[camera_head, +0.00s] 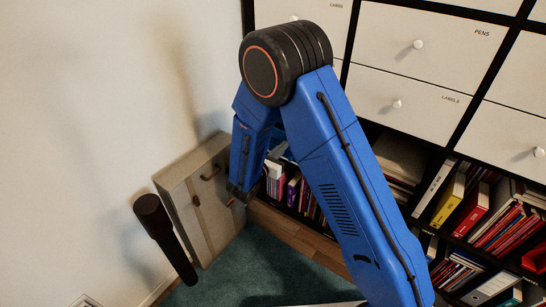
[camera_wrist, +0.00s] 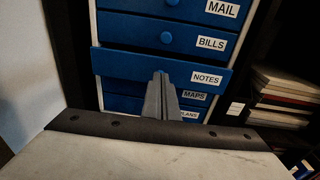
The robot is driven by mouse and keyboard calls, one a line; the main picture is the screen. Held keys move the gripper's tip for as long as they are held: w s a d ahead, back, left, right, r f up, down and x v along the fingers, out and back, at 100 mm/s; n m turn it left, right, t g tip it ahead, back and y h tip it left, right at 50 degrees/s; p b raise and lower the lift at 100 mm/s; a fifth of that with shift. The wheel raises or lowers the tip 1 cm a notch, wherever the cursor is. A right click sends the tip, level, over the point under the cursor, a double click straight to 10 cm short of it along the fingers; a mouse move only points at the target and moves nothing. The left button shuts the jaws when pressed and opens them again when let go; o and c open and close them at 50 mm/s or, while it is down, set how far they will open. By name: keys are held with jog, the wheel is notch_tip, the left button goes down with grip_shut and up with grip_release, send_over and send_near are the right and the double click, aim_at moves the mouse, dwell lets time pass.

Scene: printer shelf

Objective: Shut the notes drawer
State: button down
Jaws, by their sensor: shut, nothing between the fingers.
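In the wrist view the notes drawer (camera_wrist: 130,66) is a blue front with a white NOTES label at its right. It stands out past the drawers above and below it, so it is partly open. My gripper (camera_wrist: 161,76) is shut and empty, with its fingertips in front of the notes drawer, over the lower middle of its front. I cannot tell whether they touch it. The fingers hide part of the drawer's front. In the head view my gripper (camera_head: 238,196) is low, left of the dark shelf, and the notes drawer cannot be made out there.
Blue drawers marked MAIL (camera_wrist: 185,8) and BILLS (camera_wrist: 150,34) are above, MAPS and PLANS below. Stacked papers (camera_wrist: 285,95) lie to the right. In the head view a beige case (camera_head: 215,225) and a dark post-like object (camera_head: 165,235) stand left of my gripper. Shelves of books (camera_head: 480,210) are at right.

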jog(key=x, duration=0.4)
jog(key=shift+s+r, duration=0.1)
jog(key=shift+r, duration=0.05)
jog(key=shift+d+r, duration=0.1)
